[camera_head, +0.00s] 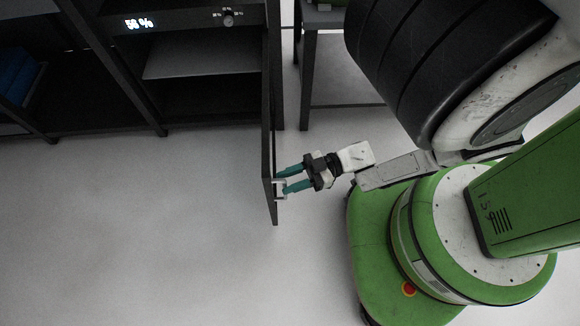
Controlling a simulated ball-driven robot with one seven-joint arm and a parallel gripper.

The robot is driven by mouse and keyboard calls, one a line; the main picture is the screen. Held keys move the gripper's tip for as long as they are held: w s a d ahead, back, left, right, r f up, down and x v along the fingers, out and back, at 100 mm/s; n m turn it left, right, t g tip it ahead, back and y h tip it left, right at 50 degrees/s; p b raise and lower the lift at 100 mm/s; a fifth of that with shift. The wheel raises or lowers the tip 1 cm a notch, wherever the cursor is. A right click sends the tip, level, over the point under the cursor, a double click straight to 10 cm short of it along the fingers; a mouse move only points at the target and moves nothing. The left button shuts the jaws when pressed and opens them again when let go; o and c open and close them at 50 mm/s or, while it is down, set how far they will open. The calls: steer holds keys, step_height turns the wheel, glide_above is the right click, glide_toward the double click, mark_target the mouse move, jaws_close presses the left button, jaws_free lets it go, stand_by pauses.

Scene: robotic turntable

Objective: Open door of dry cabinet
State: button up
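The dry cabinet (190,60) stands at the top left, dark, with a lit "56 %" display and a shelf inside. Its door (268,150) stands wide open, seen nearly edge-on and jutting out from the cabinet's right side toward the viewer. A small pale handle (280,189) is on the door's right face near its free end. My gripper (282,181) comes from the right, its two teal fingers spread apart with a gap between them. The fingertips are at the handle; whether they touch it is unclear.
A dark shelf unit with a blue object (16,74) stands left of the cabinet. A dark table (340,18) stands right of the door. The pale floor (130,230) in front of the cabinet and left of the door is clear.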

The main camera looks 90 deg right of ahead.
steer(key=shift+s, duration=0.1)
steer(key=v, duration=1)
steer(key=shift+s, duration=0.25)
steer(key=shift+d+r, duration=0.1)
